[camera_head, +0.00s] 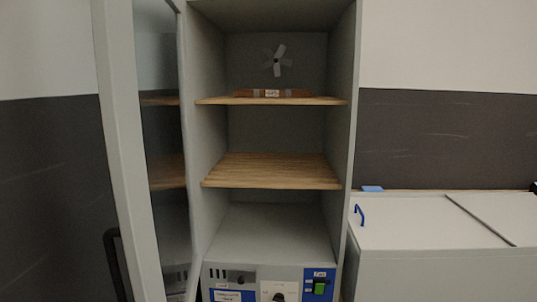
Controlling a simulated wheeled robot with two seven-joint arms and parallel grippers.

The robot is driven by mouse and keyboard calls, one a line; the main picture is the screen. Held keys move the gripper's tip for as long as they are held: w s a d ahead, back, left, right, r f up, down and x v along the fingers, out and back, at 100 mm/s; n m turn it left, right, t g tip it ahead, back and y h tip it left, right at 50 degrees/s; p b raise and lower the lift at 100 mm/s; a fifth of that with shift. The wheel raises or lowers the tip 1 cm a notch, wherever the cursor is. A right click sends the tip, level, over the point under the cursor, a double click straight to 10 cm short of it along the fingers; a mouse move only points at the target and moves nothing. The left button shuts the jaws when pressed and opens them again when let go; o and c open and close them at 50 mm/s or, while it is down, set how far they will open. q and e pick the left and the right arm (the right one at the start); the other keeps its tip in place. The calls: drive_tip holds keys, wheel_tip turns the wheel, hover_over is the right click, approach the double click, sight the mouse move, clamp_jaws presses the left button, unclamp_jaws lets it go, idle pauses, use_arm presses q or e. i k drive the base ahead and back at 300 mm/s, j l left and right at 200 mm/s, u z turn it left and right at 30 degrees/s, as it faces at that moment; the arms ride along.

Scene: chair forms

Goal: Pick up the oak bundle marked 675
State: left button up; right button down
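A long, low brown wooden bundle (290,93) lies on the upper slatted shelf (218,101) of a tall grey cabinet, in the head view. Grey bands wrap it, and a small white label (272,93) sits near its middle. The number on the label is too small to read. Neither of my grippers is in view.
The cabinet's door (120,150) stands open at the left. A lower wooden shelf (272,171) is empty. A control panel (262,287) is below. A white chest (430,222) with a blue handle (359,214) stands at the right.

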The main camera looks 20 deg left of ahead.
sight(288, 93)
drive_tip(key=i+l+u, duration=0.2)
drive_tip(key=i+l, duration=0.3)
drive_tip(key=i+l+u, duration=0.15)
drive_tip(key=i+l, duration=0.3)
drive_tip(key=i+l+u, duration=0.2)
drive_tip(key=i+l, duration=0.25)
drive_tip(key=l, duration=0.25)
